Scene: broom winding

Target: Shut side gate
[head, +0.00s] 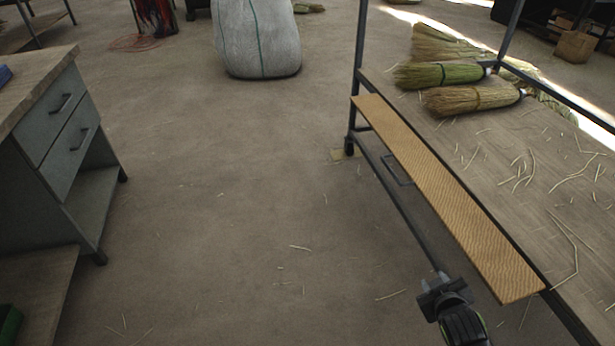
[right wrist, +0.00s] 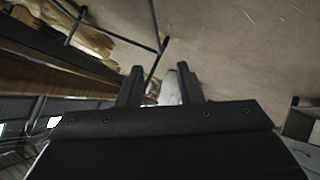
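The side gate appears to be the long tan woven panel (head: 440,190) along the left side of the cart. It sticks outward from the cart's edge, lying open, with a dark handle (head: 398,170) beside its outer edge. My right gripper (head: 436,282) is in the head view's lower right, just left of the panel's near end, without visible contact. In the right wrist view its two fingers (right wrist: 160,88) stand apart with nothing held between them. My left gripper is not in view.
The cart's bed (head: 540,190) carries several brooms (head: 470,97) and loose straw. A dark post (head: 360,50) rises at its far left corner. A drawer cabinet (head: 65,140) stands at left, a white sack (head: 257,40) at the back.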

